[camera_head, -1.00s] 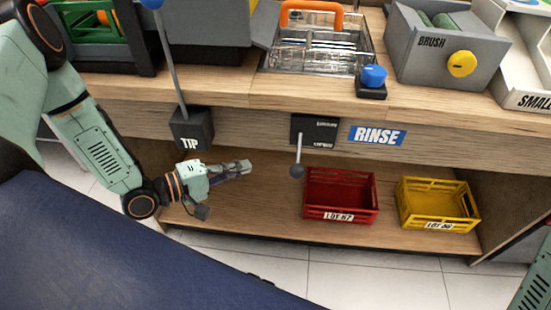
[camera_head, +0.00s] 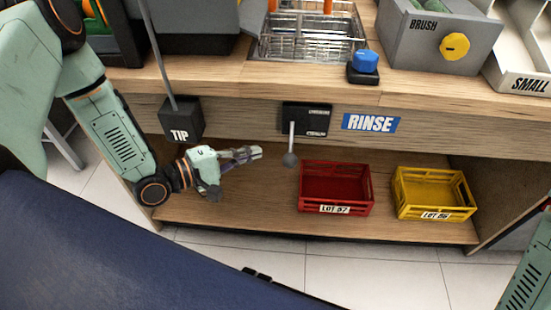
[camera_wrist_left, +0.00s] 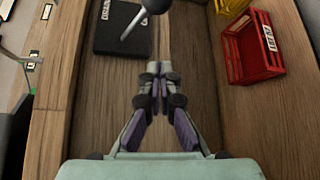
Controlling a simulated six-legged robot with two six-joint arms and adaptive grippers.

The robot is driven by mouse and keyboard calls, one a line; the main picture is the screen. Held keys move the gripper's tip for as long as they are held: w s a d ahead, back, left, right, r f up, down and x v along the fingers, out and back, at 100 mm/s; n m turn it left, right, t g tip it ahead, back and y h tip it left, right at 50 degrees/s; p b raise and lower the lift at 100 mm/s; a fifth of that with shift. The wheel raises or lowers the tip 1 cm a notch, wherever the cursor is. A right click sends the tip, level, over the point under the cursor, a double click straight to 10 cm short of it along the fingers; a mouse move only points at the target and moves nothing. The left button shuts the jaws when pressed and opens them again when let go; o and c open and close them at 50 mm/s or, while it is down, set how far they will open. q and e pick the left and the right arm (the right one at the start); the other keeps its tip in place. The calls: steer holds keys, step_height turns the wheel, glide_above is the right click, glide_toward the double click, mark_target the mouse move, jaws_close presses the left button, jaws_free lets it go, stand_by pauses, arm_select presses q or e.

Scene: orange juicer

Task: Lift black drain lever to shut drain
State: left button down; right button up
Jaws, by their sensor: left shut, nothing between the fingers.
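The black drain lever (camera_head: 291,150) is a rod with a dark ball end, hanging down from a black box (camera_head: 307,118) on the counter's front. In the left wrist view, its ball end (camera_wrist_left: 131,26) and the box (camera_wrist_left: 112,32) lie ahead of the fingers. My left gripper (camera_head: 257,152) is shut and empty, just left of the ball at about its height, with a small gap between them. It also shows in the left wrist view (camera_wrist_left: 153,68), fingertips together. My right gripper is not in view; only part of my right arm shows at the right edge.
A red crate (camera_head: 335,209) and a yellow crate (camera_head: 435,212) stand on the shelf (camera_head: 245,212). The TIP box (camera_head: 181,119) with its rod is above my left wrist. A RINSE sign (camera_head: 370,123) and blue button (camera_head: 364,62) are to the lever's right.

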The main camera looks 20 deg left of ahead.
mark_target(291, 144)
arm_select(q)
steer(key=w+d+b, duration=0.1)
steer(key=d+b, duration=0.1)
steer(key=d, duration=0.4)
steer(key=shift+w+b, duration=0.3)
steer(key=shift+b, duration=0.1)
steer(key=shift+s+r, duration=0.1)
steer(key=shift+r, duration=0.05)
steer(key=shift+s+d+r+n+g+y+p, duration=0.15)
steer(key=shift+r+n+g+p, duration=0.55)
steer(key=shift+p, duration=1.05)
steer(key=shift+s+a+r+n+g+y+p, duration=0.15)
steer(key=shift+r+n+g+p, duration=0.15)
steer(key=shift+r+p, duration=1.1)
steer(key=shift+s+d+r+n+g+y+p, duration=0.15)
steer(key=shift+r+n+g+p, duration=0.35)
steer(key=shift+p, duration=1.55)
steer(key=shift+r, duration=0.1)
steer(key=shift+w+r+p, duration=0.1)
steer(key=shift+r+p, duration=0.6)
steer(key=shift+p, duration=0.05)
